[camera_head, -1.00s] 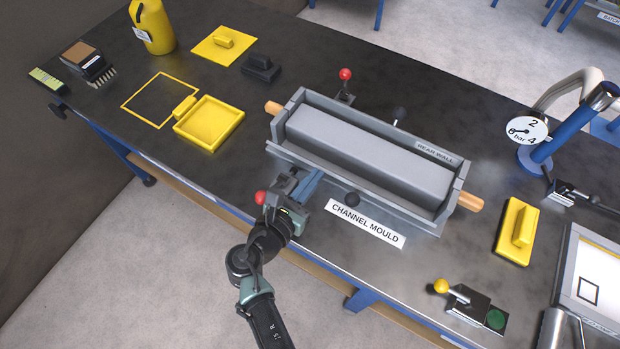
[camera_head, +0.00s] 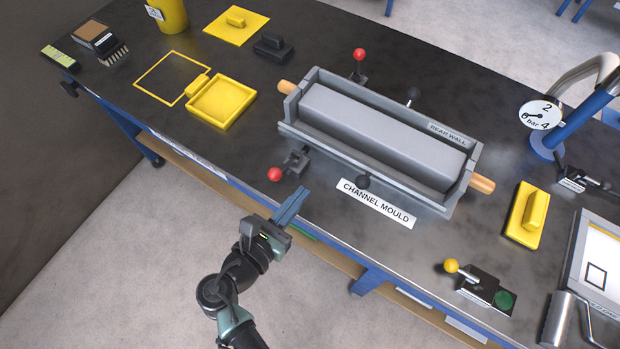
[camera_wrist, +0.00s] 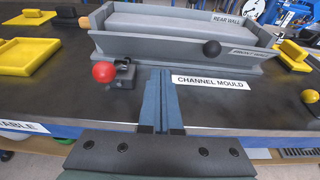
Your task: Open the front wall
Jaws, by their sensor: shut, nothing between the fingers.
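The grey channel mould (camera_head: 290,132) stands on the dark bench with its long front wall (camera_head: 335,167) along the near side. In the wrist view the front wall (camera_wrist: 150,47) carries a label and a round black knob (camera_wrist: 212,48); it looks upright against the mould. A front clamp (camera_head: 297,160) with a red ball lever (camera_head: 275,174) sits before the wall's left part. The lever points outward, away from the wall. My gripper (camera_head: 303,191) is shut and empty, over the bench's front edge, to the right of the red ball and apart from the wall.
A rear clamp with an upright red ball (camera_head: 359,54) stands behind the mould. A yellow tray (camera_head: 222,102) lies to the left, and a yellow float (camera_head: 527,214) and a yellow-ball lever (camera_head: 451,266) to the right. The bench front between is mostly clear.

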